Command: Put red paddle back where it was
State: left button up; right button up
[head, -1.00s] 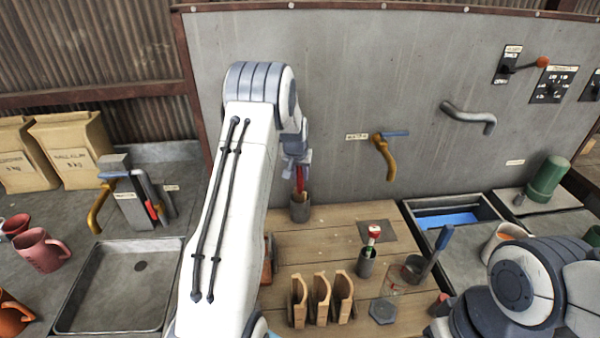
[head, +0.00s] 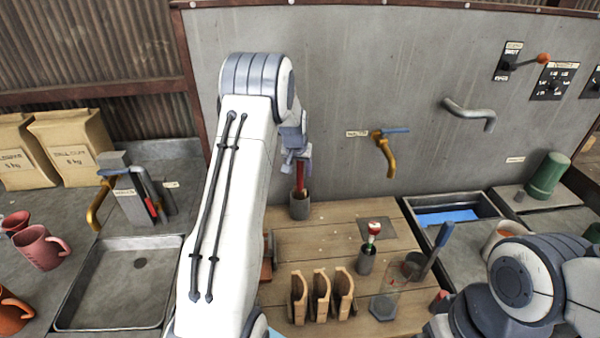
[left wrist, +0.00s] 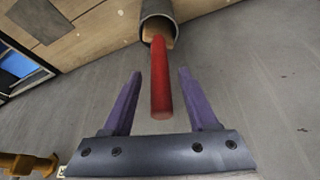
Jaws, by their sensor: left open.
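The red paddle (head: 300,176) stands upright in a grey cylindrical holder (head: 300,207) at the back left of the wooden bench, its handle sticking up. In the left wrist view the red handle (left wrist: 160,82) comes out of the holder's mouth (left wrist: 158,22) and lies between my fingers' lines, with space on both sides. My left gripper (head: 298,157) is open, just above the handle, in the head view; it also shows open in the left wrist view (left wrist: 158,85). The paddle's lower end is hidden inside the holder. My right gripper is not clearly seen.
A grey cup with a red-and-white-topped tool (head: 373,232), wooden slotted pieces (head: 320,296) and a blue-handled tool (head: 437,248) stand on the bench. A yellow tap (head: 386,152) juts from the wall to the right. A metal sink (head: 120,290) lies at the left.

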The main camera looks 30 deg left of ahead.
pick_arm(q)
jog(key=b+v, duration=0.2)
jog(key=v, duration=0.9)
jog(key=s+d+r+m+g+h, duration=0.15)
jog(key=s+d, duration=0.35)
jog(key=d, duration=0.7)
jog(key=s+d+m+h, duration=0.1)
jog(key=s+d+m, duration=0.3)
jog(key=d, duration=0.8)
jog(key=s+d+f+m+g, duration=0.1)
jog(key=s+d, duration=0.3)
jog(key=s, duration=0.9)
jog(key=s+d+f+m+g, duration=0.1)
jog(key=s+d+m, duration=0.3)
jog(key=s, duration=0.9)
jog(key=shift+s+d+f+g+b, duration=0.3)
jog(key=shift+d+f+g+b, duration=0.05)
jog(key=shift+d+f, duration=0.35)
jog(key=shift+m, duration=0.25)
